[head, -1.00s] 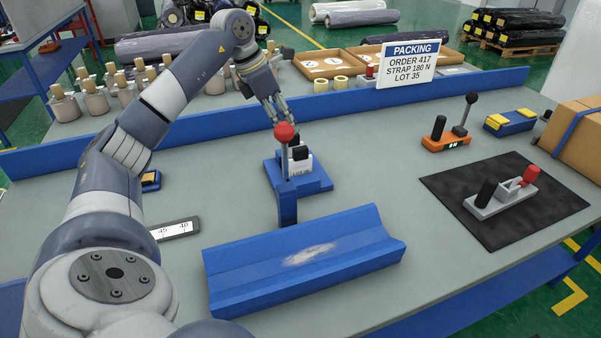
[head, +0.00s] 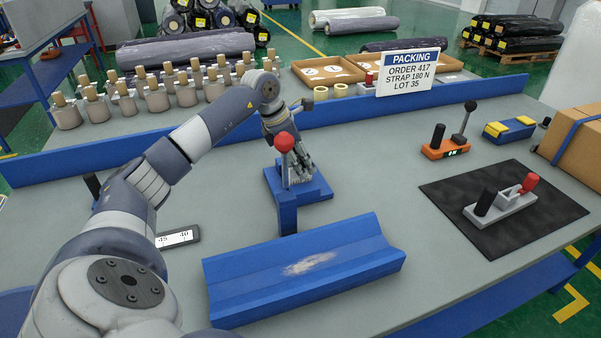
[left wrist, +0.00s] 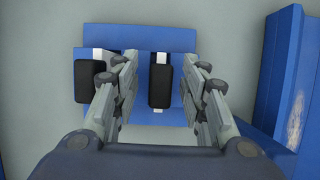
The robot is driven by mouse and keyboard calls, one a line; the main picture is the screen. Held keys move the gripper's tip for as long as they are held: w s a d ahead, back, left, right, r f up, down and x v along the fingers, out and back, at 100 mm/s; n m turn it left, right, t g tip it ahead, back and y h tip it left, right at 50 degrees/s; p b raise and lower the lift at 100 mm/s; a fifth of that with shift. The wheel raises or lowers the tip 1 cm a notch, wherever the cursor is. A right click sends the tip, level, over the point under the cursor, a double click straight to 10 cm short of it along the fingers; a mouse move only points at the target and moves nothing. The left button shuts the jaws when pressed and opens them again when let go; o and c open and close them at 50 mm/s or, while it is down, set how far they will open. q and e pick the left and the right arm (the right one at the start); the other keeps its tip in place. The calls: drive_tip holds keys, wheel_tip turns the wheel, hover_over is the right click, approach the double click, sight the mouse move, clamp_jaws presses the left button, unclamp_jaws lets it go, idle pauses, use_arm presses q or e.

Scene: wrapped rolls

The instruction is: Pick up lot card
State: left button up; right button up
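My left gripper (head: 306,172) is lowered into the blue stand (head: 318,188) in the middle of the table. In the left wrist view the blue stand (left wrist: 150,40) holds two black blocks with white edges showing at them. My left gripper's fingers (left wrist: 163,88) are apart, one on each side of the right black block (left wrist: 161,86), with gaps between. The left black block (left wrist: 90,80) lies outside the left finger. I cannot tell which of these pieces is the lot card; no lettering shows on them. My right gripper is in neither view.
A red-knobbed lever (head: 285,144) rises close to my left gripper. The blue trough (head: 305,264) lies in front. A PACKING sign (head: 409,72) stands behind. An orange device (head: 446,149) and a black mat (head: 445,190) are at the right. Bare table lies between stand and mat.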

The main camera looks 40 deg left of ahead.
use_arm(q)
clamp_jaws()
drive_tip(key=shift+r, duration=0.2)
